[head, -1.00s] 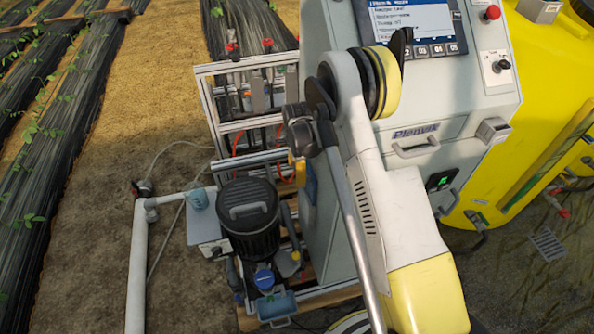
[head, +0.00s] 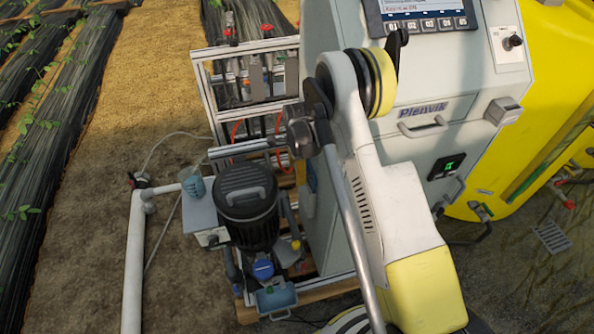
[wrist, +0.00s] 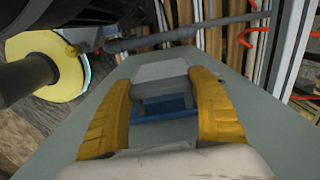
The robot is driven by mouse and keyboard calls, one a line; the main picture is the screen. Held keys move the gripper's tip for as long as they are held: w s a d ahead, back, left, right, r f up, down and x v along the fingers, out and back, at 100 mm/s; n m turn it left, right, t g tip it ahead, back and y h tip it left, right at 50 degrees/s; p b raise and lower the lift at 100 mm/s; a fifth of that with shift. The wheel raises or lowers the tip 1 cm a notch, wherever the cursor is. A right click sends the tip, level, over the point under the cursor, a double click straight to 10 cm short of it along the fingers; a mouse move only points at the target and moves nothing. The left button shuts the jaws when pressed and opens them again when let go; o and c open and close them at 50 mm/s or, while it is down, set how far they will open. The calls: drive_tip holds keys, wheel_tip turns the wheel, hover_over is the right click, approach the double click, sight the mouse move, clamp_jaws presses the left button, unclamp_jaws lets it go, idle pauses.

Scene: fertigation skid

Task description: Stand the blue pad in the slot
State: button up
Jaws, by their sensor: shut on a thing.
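In the wrist view, my gripper (wrist: 162,88) has two yellow ribbed fingers, one on each side of a narrow blue piece (wrist: 165,107). This piece looks like the blue pad, shut between the fingers. Only a strip of it shows; a grey block lies just beyond it and the rest is hidden. In the head view my arm covers the gripper, so the pad cannot be made out there. I cannot pick out the slot in either view.
A grey control cabinet (head: 425,85) stands right of the open metal frame (head: 203,95). A white pipe (head: 133,265) rises left. A yellow tank (head: 555,90) is at right.

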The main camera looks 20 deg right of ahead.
drive_tip(key=shift+f+b, duration=1.15)
drive_tip(key=shift+f, duration=0.45)
drive_tip(key=o, duration=1.5)
wheel_tip(320, 180, up, 12)
drive_tip(key=shift+r, duration=0.1)
